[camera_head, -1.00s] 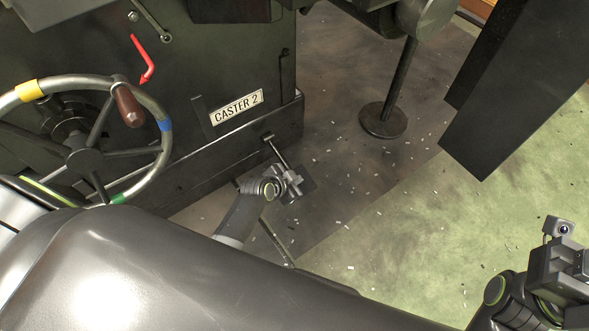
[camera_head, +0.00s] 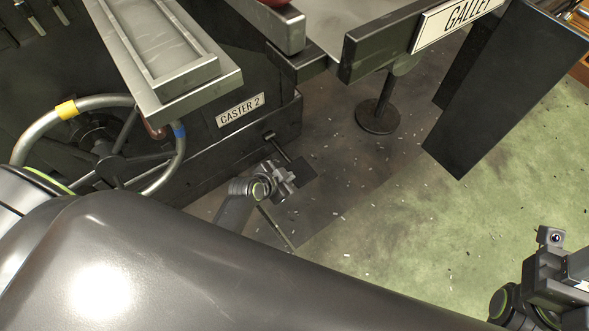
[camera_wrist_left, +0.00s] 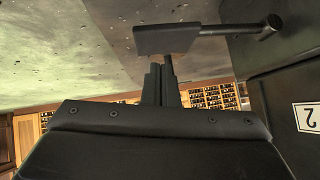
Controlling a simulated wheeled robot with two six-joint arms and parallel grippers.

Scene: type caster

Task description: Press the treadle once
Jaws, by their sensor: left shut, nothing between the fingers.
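The treadle (camera_head: 305,171) is a small dark plate on a rod that comes out of the base of the caster, low over the floor. It also shows in the left wrist view (camera_wrist_left: 165,39), with its arm running right to the machine. My left gripper (camera_head: 286,181) is shut and empty, close beside the plate in the head view. In the left wrist view its fingertips (camera_wrist_left: 161,70) reach the near edge of the plate; I cannot tell whether they touch. My right gripper (camera_head: 574,285) is at the lower right, partly cut off, its fingers unclear.
The caster's handwheel (camera_head: 105,165) is at the left and a grey tray (camera_head: 165,50) juts out above it. A galley shelf (camera_head: 405,40) overhangs at the top right. A round-footed post (camera_head: 377,115) stands behind the treadle. Green floor (camera_head: 450,225) at the right is open.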

